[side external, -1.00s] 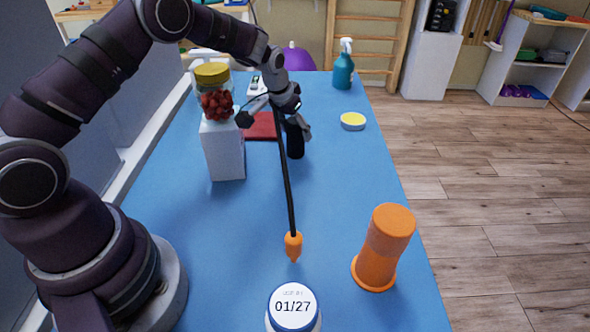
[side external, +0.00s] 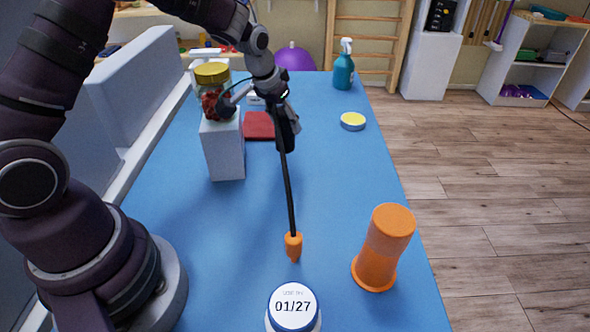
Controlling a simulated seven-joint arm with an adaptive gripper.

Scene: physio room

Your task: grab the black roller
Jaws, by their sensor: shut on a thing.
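The black roller (side external: 287,138) is a short dark cylinder, roughly upright over the blue table, in the side external view. My gripper (side external: 284,112) reaches down over its upper part from the back and is shut on it. The fingers and the roller are both dark, so the exact contact is hard to see. I cannot tell for sure whether the roller's lower end touches the table.
A black rod with an orange end (side external: 293,245) runs in front of the roller. Left are a white block (side external: 224,150) and a yellow-lidded jar (side external: 212,74). Mid-right table is clear.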

